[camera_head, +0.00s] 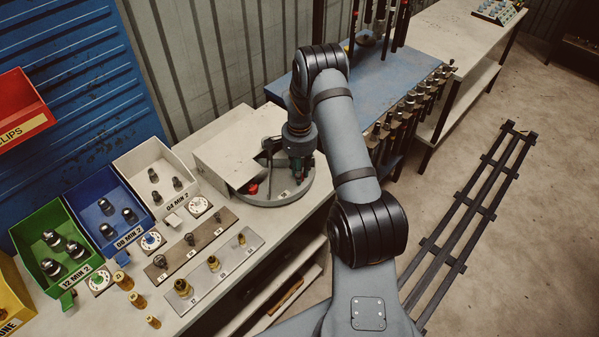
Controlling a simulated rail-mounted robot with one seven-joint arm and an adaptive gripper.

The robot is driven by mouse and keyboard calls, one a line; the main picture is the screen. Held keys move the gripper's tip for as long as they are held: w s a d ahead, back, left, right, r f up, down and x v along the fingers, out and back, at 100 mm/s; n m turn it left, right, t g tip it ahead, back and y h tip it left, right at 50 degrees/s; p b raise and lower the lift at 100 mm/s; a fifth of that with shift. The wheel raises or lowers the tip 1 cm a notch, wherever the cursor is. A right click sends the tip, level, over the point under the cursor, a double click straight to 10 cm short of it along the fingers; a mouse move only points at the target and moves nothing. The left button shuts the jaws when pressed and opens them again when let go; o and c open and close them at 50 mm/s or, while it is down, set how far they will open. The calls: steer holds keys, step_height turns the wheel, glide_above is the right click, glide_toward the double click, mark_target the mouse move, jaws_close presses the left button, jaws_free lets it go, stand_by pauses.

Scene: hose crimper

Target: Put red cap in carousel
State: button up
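The carousel (300,192) is a round grey turntable on the bench, partly under a light grey cover (233,150). A small red piece (253,188), which looks like a red cap, shows at the carousel's left side, near the cover's edge.
Green (52,245), blue (107,214) and white (155,178) bins of dark fittings stand left on the bench. Metal plates with fittings (212,272) and loose brass fittings (123,280) lie in front. A blue table (390,78) with hanging tools stands behind my arm.

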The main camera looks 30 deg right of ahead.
steer(key=shift+o, duration=0.4)
steer(key=shift+r+p, duration=0.25)
steer(key=shift+p, duration=0.05)
steer(key=shift+w+r+b, duration=0.1)
steer(key=shift+r+b, duration=0.1)
steer(key=shift+b, duration=0.1)
step_height(320, 180, up, 12)
steer(key=b, duration=0.3)
steer(key=shift+f+b, duration=0.2)
steer(key=shift+b, duration=0.1)
